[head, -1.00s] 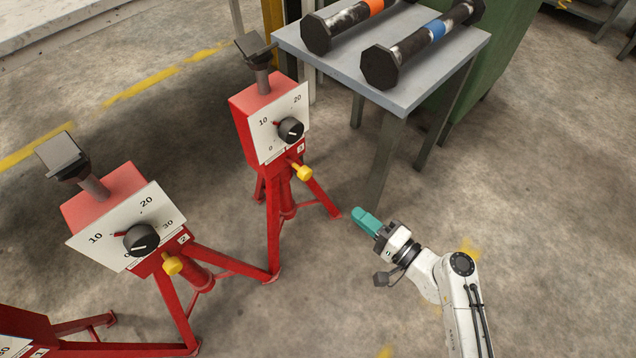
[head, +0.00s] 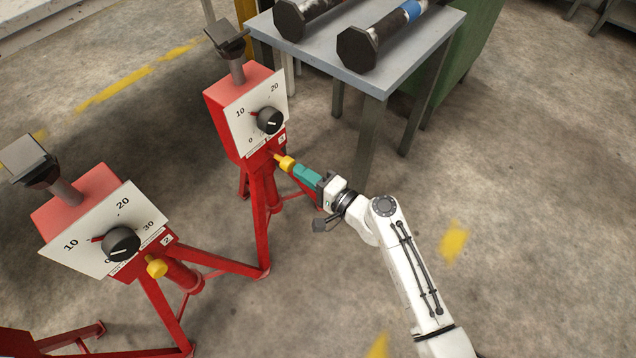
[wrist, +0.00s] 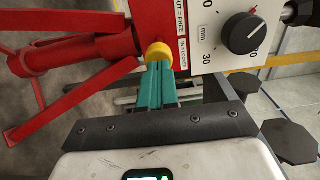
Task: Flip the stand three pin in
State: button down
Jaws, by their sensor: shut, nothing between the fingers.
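The stand three (head: 237,125) is a red tripod stand with a white dial plate, a black knob (head: 269,120) and a grey top head. Its pin (head: 285,162) has a yellow end and sticks out below the plate. My gripper (head: 297,169) has teal fingers, shut with nothing between them. Its tips are at the yellow pin end, in line with it. In the wrist view the yellow pin end (wrist: 158,52) sits right at the fingertips; whether they touch I cannot tell. The plate with its knob (wrist: 254,32) is on the right there.
A second red stand (head: 95,215) with its own yellow pin (head: 156,267) stands to the left. A grey table (head: 400,50) bearing dark flanged spools (head: 372,40) stands behind stand three. The floor to the right is clear.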

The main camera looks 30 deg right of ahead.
aim_at(292, 165)
jog(key=shift+w+a, duration=0.15)
jog(key=shift+w, duration=0.25)
jog(key=b+x, duration=0.1)
jog(key=x, duration=0.2)
jog(key=shift+w+r, duration=0.1)
jog(key=shift+w, duration=0.1)
jog(key=shift+a, duration=0.1)
